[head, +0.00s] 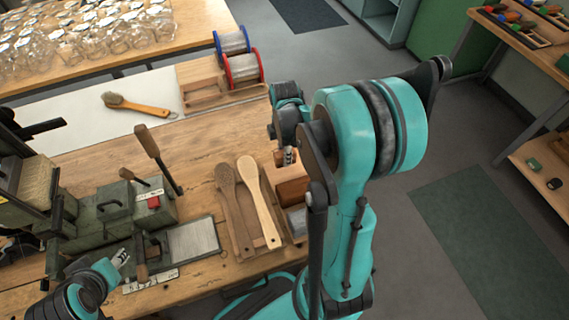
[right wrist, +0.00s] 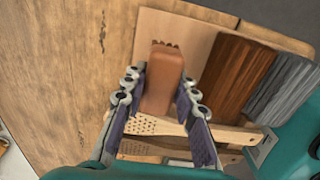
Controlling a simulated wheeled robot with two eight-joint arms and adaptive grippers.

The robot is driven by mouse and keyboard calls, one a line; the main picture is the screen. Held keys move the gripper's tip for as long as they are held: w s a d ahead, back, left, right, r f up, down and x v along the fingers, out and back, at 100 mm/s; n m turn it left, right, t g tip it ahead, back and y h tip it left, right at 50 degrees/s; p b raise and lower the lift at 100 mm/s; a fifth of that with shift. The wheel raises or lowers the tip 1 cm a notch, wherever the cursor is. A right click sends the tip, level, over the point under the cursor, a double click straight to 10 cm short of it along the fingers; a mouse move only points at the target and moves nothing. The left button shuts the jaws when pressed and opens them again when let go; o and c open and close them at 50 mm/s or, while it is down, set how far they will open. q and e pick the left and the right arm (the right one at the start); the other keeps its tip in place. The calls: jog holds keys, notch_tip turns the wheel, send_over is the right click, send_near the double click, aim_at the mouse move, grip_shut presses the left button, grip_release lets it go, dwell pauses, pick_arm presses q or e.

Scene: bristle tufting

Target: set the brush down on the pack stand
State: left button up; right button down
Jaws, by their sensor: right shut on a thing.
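My right gripper (right wrist: 160,112) is shut on a reddish-brown wooden brush (right wrist: 162,80) with a short row of dark tufts showing at its far end. The brush is over the pale left part of the pack stand (right wrist: 150,24). I cannot tell whether it touches the stand. The stand also carries a dark brown pack (right wrist: 234,76) and a grey pack (right wrist: 284,90). In the head view, my right gripper (head: 287,157) is partly hidden by its arm. My left gripper (head: 121,258) is at lower left, by the green machine; its jaw state is unclear.
Pale and dark wooden paddles (head: 258,200) lie just left of the stand. An orange-handled brush (head: 137,105) lies on the white mat, with red and blue spools (head: 242,68) to its right. A green lever machine (head: 105,210) fills the left.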

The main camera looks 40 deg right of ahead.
jog(key=shift+f+b, duration=0.95)
jog(key=shift+f, duration=1)
jog(key=shift+f, duration=0.2)
jog(key=c, duration=1.2)
grip_release()
